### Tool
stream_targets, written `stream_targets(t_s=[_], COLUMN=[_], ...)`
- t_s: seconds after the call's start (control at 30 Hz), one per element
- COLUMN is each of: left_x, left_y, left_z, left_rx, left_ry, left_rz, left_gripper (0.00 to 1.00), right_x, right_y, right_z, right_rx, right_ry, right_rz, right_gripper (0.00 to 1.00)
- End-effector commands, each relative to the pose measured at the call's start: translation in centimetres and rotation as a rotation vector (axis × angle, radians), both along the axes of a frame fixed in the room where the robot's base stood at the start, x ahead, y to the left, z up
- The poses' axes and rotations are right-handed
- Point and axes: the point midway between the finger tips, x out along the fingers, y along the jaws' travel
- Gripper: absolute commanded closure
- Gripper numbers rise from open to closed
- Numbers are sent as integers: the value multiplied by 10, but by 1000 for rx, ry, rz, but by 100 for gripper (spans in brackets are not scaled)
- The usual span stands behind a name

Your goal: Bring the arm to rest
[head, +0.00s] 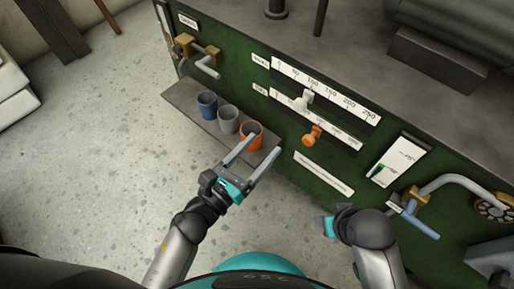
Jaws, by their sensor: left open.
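My left arm (180,247) comes in from the lower left, and its gripper (263,154) is open. One finger overlaps the orange cup (247,126) in the picture; I cannot tell whether they touch. The other finger is to the right, over the shelf's right end. My right arm (368,232) comes up from the bottom right in front of the green machine. Only a teal part shows at its end, and its fingers are hidden.
A grey shelf (183,100) on the green machine (290,130) holds a blue cup (207,108), a grey cup (229,122) and the orange cup. Scales with a white slider (305,98) and an orange slider (312,135) are above. Handles (452,184) stick out at right. The floor at left is clear.

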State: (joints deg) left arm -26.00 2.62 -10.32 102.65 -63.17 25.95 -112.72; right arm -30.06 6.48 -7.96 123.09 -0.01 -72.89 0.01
Motion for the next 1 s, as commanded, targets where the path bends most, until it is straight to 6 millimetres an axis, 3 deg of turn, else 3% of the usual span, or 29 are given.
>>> stream_targets(t_s=[0.77, 0.87, 1.0], left_x=[-4, -2, -2], left_y=[5, 13, 34], left_z=[-4, -19, -58], left_rx=[-29, -128, -384], left_ry=[34, 148, 426], left_rz=[10, 47, 167], left_gripper=[29, 29, 29], right_x=[1, 1, -3], right_y=[0, -1, -6], right_z=[-3, -14, -42], right_rx=[1, -4, -14], right_ry=[3, 13, 34], right_rz=[-1, 1, 4], right_gripper=[50, 50, 50])
